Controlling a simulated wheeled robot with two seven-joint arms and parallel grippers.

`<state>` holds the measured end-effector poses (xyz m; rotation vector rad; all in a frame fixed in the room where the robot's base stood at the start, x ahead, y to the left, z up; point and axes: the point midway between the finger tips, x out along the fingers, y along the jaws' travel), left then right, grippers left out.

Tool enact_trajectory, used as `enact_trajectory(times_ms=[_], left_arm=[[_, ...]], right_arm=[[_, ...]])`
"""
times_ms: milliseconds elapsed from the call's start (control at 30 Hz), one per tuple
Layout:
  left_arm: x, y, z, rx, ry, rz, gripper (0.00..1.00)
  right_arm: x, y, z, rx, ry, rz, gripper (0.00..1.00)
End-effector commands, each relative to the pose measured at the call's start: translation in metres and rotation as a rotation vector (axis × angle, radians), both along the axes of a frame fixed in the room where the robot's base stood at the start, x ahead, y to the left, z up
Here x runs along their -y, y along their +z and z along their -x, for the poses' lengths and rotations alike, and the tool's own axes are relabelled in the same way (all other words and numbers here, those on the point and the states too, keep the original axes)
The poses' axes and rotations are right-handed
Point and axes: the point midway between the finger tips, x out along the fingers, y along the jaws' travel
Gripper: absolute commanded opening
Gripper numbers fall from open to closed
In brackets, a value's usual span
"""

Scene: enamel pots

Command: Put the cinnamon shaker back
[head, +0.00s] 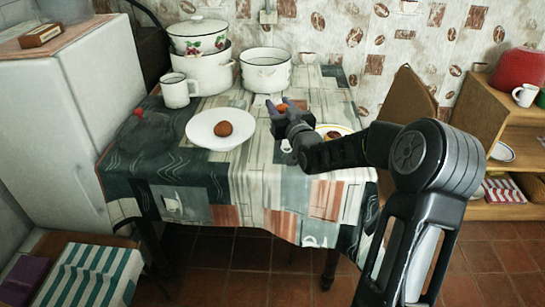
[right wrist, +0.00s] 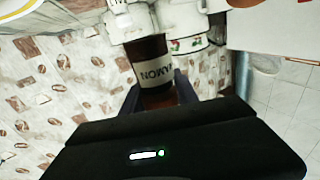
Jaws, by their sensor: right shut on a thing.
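My right gripper (head: 281,105) is over the back middle of the table, beyond the white bowl. In the right wrist view its fingers (right wrist: 160,88) are shut on the cinnamon shaker (right wrist: 152,62). The shaker is brown with a pale label, whose letters read upside down in that view. In the head view only a small reddish-brown bit of it (head: 282,108) shows between the fingers; the gripper hides the rest. I cannot tell whether its base touches the table. My left gripper is not in view.
White pots (head: 203,70) (head: 266,72) and a mug (head: 176,91) stand behind and left of the gripper. A white bowl (head: 205,137) with a brown item is nearer. A rimmed plate (head: 346,129) is partly behind my arm. A wooden shelf (head: 470,107) stands at right. The table's front is clear.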

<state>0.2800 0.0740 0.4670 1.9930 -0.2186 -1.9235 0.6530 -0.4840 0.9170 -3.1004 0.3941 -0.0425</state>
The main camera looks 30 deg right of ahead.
Motion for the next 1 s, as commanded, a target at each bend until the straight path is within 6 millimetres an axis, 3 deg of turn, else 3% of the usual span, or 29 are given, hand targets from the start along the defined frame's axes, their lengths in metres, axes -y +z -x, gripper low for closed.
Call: enact_trajectory(times_ms=[467, 800, 1000], left_arm=[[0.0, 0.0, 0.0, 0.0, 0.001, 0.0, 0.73], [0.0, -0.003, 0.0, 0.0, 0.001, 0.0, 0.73], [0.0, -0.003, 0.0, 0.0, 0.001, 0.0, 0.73]], right_arm=[[-0.001, -0.003, 0.0, -0.028, 0.003, 0.016, 0.0], [0.0, -0.057, 0.0, -0.027, 0.001, 0.014, 0.0], [-0.001, -0.062, -0.001, -0.025, 0.003, 0.017, 0.0]])
